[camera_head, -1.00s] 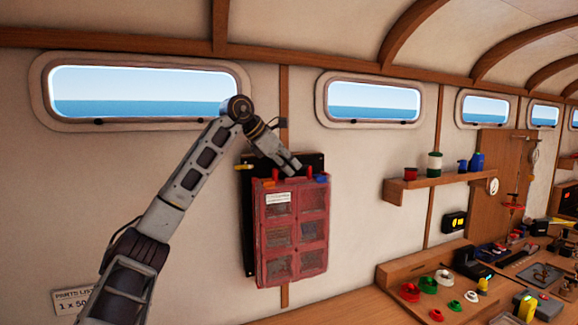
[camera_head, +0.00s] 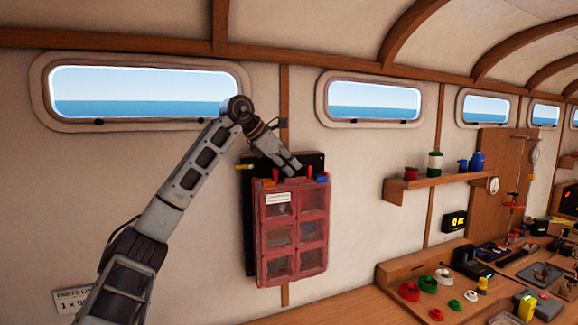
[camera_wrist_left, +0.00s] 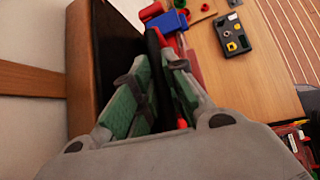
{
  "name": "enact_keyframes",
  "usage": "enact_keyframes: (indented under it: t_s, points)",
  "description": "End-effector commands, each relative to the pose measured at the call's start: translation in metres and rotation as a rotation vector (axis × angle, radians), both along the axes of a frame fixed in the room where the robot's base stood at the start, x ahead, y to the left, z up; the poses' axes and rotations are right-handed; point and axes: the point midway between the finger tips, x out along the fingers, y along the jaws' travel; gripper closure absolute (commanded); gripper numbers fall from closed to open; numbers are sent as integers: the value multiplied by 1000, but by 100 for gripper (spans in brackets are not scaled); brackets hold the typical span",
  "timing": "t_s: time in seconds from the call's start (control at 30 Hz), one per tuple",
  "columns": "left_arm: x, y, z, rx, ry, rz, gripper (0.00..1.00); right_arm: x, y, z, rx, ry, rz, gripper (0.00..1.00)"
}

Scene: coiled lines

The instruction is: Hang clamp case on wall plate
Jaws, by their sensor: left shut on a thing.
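The clamp case is a red, flat case (camera_head: 291,232) with several clear-windowed compartments and a white label, in the head view. It hangs upright in front of the dark wall plate (camera_head: 248,222), which shows along its left side and top. My left gripper (camera_head: 294,170) is at the case's top edge, its arm reaching in from the left, shut on the case. In the left wrist view the green-padded fingers (camera_wrist_left: 157,92) close around a dark and red part; a blue piece (camera_wrist_left: 168,20) lies just beyond. Whether the case rests on the plate is hidden. My right gripper is out of view.
A wooden shelf (camera_head: 436,182) with small jars is on the wall to the right. The workbench (camera_head: 362,306) below holds red, green and white round parts and tools. Windows line the wall above. The wall between case and shelf is clear.

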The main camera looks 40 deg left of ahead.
Motion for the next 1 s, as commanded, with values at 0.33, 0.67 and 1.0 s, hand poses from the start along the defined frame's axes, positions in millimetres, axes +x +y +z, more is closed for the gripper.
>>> enact_keyframes:
  t_s: [0.33, 0.67, 1.0]
  points:
    - [0, 2, 5, -2, -10, 1, 100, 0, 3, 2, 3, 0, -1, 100]
    - [1, 4, 5, -2, -10, 1, 100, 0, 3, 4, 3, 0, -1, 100]
    - [2, 6, 5, -2, -11, 0, 100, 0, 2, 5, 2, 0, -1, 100]
